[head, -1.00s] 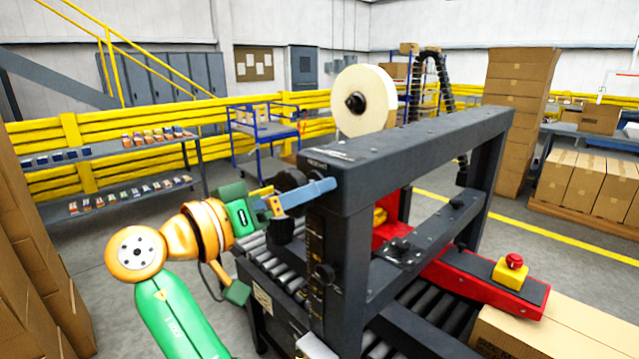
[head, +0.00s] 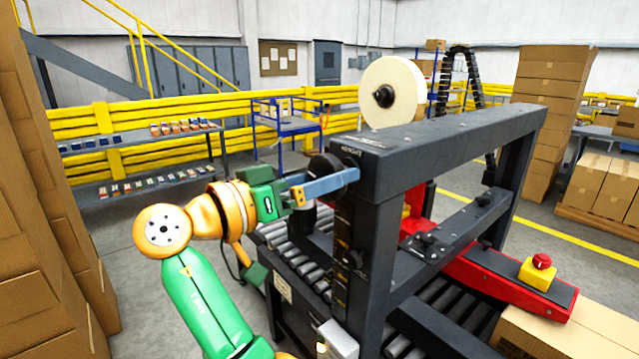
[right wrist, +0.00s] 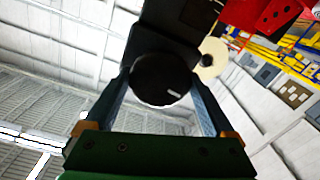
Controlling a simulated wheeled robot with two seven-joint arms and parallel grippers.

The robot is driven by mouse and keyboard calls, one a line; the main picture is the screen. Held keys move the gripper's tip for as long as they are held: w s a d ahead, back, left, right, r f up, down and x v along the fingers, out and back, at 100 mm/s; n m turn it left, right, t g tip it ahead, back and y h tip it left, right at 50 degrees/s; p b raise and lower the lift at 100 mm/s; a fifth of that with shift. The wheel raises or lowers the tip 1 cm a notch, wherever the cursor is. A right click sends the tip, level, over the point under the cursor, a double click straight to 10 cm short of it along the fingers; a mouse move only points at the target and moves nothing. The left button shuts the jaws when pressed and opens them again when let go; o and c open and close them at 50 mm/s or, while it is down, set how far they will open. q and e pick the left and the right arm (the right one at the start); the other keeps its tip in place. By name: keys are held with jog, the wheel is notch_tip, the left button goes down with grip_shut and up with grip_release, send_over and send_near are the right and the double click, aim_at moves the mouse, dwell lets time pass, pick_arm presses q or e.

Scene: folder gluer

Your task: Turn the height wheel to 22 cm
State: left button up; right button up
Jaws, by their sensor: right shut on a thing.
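The height wheel is a round black knob (right wrist: 160,78) with a short white mark on its face, pointing to the lower right in the right wrist view. In the head view, the wheel (head: 324,166) shows partly behind a blue finger, at the near top corner of the dark machine frame (head: 440,138). My right gripper (head: 335,184) is shut on the wheel, one finger on each side of it in the right wrist view (right wrist: 162,100). A scale strip (head: 342,255) runs down the near post; its numbers are too small to read. My left gripper is not in view.
A tape roll (head: 393,92) stands above the frame. A red emergency button (head: 542,261) and a carton (head: 560,335) are at the lower right. Stacked boxes (head: 45,230) stand at the left.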

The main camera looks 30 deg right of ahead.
jog(key=m+b, duration=0.1)
jog(key=m, duration=0.2)
jog(key=shift+f+m+b, duration=0.1)
jog(key=shift+m+b, duration=0.2)
jog(key=shift+b, duration=0.05)
jog(key=m+b, duration=0.1)
jog(key=m, duration=0.2)
jog(key=shift+m, duration=0.4)
jog(key=m, duration=0.4)
jog(key=shift+m+b, duration=0.3)
jog(key=shift+b, duration=0.1)
jog(key=shift+r+m, duration=0.2)
jog(key=shift+m, duration=1.8)
jog(key=shift+m, duration=0.3)
